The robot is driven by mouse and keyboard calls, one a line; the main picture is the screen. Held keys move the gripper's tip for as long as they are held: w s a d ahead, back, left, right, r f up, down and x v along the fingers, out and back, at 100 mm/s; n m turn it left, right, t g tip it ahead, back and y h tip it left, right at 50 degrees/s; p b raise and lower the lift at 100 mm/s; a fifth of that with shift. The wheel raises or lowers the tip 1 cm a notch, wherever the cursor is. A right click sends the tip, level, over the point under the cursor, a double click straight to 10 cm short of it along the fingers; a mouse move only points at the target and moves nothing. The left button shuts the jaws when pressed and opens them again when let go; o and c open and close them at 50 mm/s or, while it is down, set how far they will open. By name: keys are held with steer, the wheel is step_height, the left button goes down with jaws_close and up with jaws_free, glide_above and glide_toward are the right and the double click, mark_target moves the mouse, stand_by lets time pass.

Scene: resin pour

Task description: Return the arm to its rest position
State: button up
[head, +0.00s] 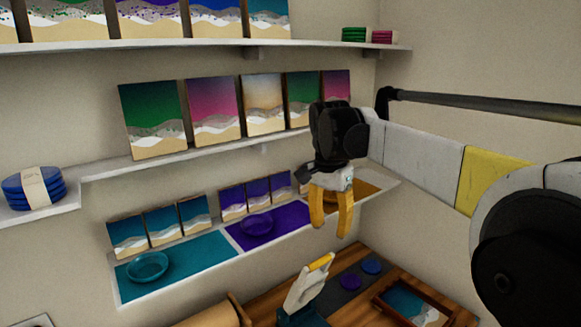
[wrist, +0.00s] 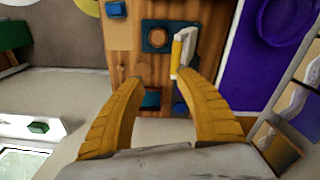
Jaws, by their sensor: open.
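My gripper (head: 331,215) has yellow fingers and hangs pointing down in front of the lower shelf. It is open, with nothing between its fingertips. In the wrist view my gripper (wrist: 161,82) shows its two fingers spread above the wooden workbench (wrist: 122,62). My arm reaches in from the right side of the head view, with a white and yellow link.
The lower shelf holds a teal mat (head: 190,268) and a purple mat (head: 275,234), each with a dish. A wooden frame (head: 390,309) lies on the bench. Framed pictures (head: 213,112) line the middle shelf.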

steer(key=s+d+f+n+t+b, duration=0.3)
steer(key=s+f, duration=0.5)
steer(key=s, duration=0.4)
steer(key=s+d+f+n+t+b, duration=0.4)
steer(key=s+f, duration=0.5)
steer(key=s, duration=0.3)
steer(key=shift+s+d+n+y+b, duration=0.4)
steer(key=shift+d+n, duration=0.2)
steer(key=shift+d, duration=0.3)
steer(key=shift+r, duration=0.1)
